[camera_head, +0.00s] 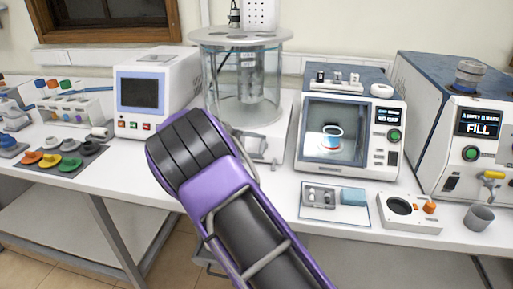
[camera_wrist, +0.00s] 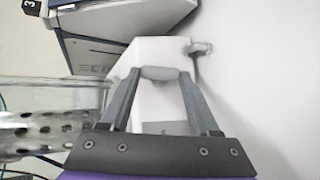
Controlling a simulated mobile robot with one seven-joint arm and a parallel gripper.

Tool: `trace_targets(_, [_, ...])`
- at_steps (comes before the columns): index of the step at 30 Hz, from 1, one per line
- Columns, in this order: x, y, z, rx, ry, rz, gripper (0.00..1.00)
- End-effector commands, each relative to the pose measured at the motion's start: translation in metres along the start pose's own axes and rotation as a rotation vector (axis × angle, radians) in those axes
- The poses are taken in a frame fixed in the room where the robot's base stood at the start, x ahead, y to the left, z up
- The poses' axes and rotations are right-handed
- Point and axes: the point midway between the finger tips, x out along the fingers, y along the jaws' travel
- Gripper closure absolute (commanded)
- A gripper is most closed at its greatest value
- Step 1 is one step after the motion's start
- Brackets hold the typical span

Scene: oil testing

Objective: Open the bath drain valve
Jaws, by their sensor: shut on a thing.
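The bath is a tall glass cylinder (camera_head: 228,85) with a grey round lid, standing on a white base (camera_head: 283,118) on the bench. My gripper (camera_wrist: 160,78) is at the front of this base, its two fingers closing in on a small grey rounded handle (camera_wrist: 160,73), which looks like the drain valve's handle. A small grey spout (camera_wrist: 200,48) sticks out beside it from the white base. In the head view my purple and black arm covers the lower left of the bath and most of my gripper. The handle's exact angle is hard to tell.
A white screened instrument (camera_head: 140,92) stands left of the bath. A windowed tester (camera_head: 350,130) and a larger FILL machine (camera_head: 450,125) stand to the right. A small tray (camera_head: 312,213) and a grey cup (camera_head: 478,217) lie near the bench's front edge.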

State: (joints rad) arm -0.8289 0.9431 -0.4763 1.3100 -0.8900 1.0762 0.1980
Motion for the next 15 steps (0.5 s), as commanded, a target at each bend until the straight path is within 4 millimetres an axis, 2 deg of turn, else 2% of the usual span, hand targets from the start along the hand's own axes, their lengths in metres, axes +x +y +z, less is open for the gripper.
trace_targets(15, [-0.0003, -0.0017, -0.0004, -0.099, 0.003, 0.083, 0.93])
